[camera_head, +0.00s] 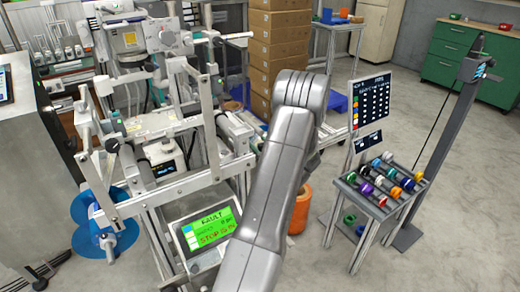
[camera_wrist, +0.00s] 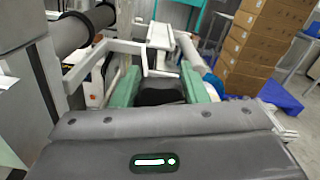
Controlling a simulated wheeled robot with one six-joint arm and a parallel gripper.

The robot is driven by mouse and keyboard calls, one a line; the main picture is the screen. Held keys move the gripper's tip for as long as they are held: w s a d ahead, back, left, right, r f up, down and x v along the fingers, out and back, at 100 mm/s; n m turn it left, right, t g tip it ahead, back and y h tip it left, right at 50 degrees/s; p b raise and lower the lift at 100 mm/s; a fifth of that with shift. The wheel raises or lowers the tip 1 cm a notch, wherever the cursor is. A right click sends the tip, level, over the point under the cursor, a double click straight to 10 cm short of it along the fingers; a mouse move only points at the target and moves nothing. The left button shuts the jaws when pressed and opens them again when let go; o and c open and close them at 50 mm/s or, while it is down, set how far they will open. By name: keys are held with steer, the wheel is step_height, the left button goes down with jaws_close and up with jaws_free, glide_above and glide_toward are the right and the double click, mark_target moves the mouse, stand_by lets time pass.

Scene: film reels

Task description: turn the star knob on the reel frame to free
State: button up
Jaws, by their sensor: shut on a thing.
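In the wrist view my gripper (camera_wrist: 160,88) shows two green fingers shut on a dark, blocky thing between them, which I take to be the star knob (camera_wrist: 160,92). Its lobes and any mark for free are too hidden to read. Pale bars of the reel frame (camera_wrist: 155,47) lie just beyond the fingers. In the head view the reel frame (camera_head: 175,125) is the large pale metal structure at left. My grey arm reaches up the middle and hides my gripper and the knob there.
A green-lit panel (camera_head: 208,228) reading FAULT stands low on the frame. A blue reel (camera_head: 88,237) is at lower left. Cardboard boxes (camera_head: 278,50) are stacked behind. A small table (camera_head: 348,190) with coloured reels stands right, beside a dark chart board (camera_head: 374,100).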

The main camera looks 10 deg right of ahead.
steer(key=o, duration=1)
steer(key=shift+s, duration=0.1)
steer(key=v, duration=1.3)
steer(key=shift+s+d, duration=0.1)
steer(key=shift+s, duration=0.2)
